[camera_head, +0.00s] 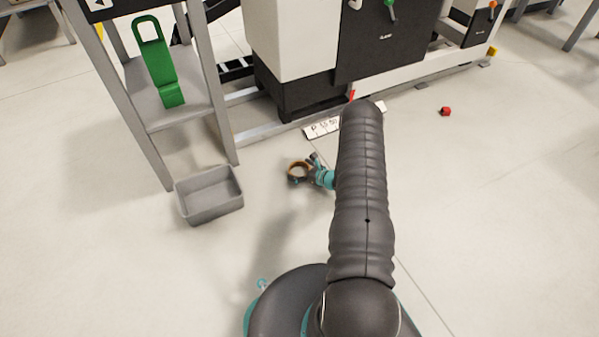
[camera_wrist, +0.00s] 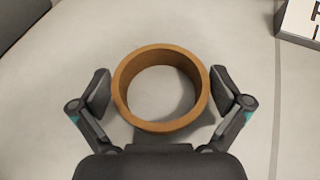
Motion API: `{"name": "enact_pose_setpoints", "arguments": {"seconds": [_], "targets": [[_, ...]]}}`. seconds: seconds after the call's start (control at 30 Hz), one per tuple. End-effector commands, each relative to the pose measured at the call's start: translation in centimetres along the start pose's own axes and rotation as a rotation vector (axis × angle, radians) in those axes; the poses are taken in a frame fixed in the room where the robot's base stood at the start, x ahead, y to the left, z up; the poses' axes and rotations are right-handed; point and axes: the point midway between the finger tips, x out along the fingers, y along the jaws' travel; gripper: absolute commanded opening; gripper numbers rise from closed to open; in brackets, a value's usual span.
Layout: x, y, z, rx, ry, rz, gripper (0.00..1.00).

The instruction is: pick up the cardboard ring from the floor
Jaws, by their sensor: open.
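The cardboard ring (camera_wrist: 160,126) is a brown, wide band in the wrist view, with the pale floor showing through its hole. In the head view the ring (camera_head: 291,174) is small, left of my arm. My gripper (camera_wrist: 160,90) is open, with one finger pad on each side of the ring. The left pad is very close to the ring's wall, and the right pad is also close; I cannot tell whether either touches. In the head view my gripper (camera_head: 313,165) is at the ring's right side, partly hidden by my arm.
A grey bin (camera_head: 210,195) stands on the floor at left, beside a grey stand (camera_head: 182,110) holding a green piece (camera_head: 163,75). A white machine (camera_head: 300,45) and a lettered plate (camera_head: 322,127) are behind. A small red block (camera_head: 446,111) lies right. The right floor is mostly clear.

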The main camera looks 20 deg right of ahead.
Motion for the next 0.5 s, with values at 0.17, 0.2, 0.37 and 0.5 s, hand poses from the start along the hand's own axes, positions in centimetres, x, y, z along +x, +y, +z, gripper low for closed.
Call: {"name": "enact_pose_setpoints", "arguments": {"seconds": [0.17, 0.2, 0.37, 0.5], "targets": [[-0.04, -0.01, 0.05, 0.0, 0.0, 0.0, 0.9], [-0.04, 0.0, 0.05, -0.001, 0.0, 0.0, 0.8], [-0.04, 0.0, 0.06, -0.001, 0.0, 0.0, 0.68], [-0.05, 0.01, 0.06, -0.001, 0.0, 0.001, 0.68]]}}
